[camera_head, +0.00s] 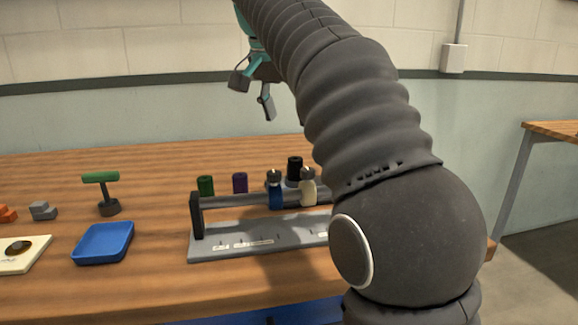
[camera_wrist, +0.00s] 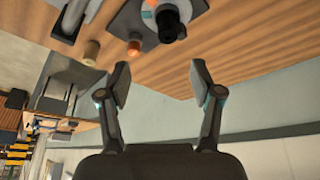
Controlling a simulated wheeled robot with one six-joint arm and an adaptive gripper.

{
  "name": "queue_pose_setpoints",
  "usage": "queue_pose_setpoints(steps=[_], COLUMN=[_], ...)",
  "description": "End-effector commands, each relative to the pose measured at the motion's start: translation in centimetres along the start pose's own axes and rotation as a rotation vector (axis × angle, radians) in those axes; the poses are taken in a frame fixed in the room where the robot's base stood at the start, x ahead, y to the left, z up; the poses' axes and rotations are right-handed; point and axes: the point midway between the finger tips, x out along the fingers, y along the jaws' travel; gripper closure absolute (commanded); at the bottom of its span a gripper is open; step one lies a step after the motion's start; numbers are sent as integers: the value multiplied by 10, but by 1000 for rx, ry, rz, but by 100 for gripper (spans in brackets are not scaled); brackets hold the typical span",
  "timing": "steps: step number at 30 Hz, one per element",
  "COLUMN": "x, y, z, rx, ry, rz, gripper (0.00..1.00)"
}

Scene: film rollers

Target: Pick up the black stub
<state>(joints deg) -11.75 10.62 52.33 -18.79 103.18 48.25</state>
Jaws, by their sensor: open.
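A black upright cylinder (camera_head: 294,167), which looks like the black stub, stands behind the rack on the table, with its lower part partly hidden. In the wrist view a black cylinder (camera_wrist: 170,24) shows near the top edge, on a pale round piece; it seems to be the same one. My gripper (camera_head: 254,95) is open and empty, high above the back of the table, up and left of the black cylinder. In the wrist view its two fingers (camera_wrist: 160,82) are spread apart with nothing between them.
The grey rack (camera_head: 196,217) holds a blue bottle (camera_head: 275,192) and a cream bottle (camera_head: 307,190). A blue tray (camera_head: 103,243) and a green-topped stand (camera_head: 101,178) are left. My arm hides the rack's right end.

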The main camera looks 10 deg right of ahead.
Motion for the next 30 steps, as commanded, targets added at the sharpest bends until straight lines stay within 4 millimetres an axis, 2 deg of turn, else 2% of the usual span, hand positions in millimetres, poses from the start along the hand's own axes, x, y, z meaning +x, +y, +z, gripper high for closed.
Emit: queue_pose_setpoints(steps=[5, 18, 26, 30], x=[2, 72, 85, 98], y=[-8, -8, -7, -8], z=[-2, -1, -3, -4], rx=[31, 30, 32, 33], ry=[1, 2, 2, 0], rz=[11, 9, 9, 11], gripper=[35, 35, 35, 35])
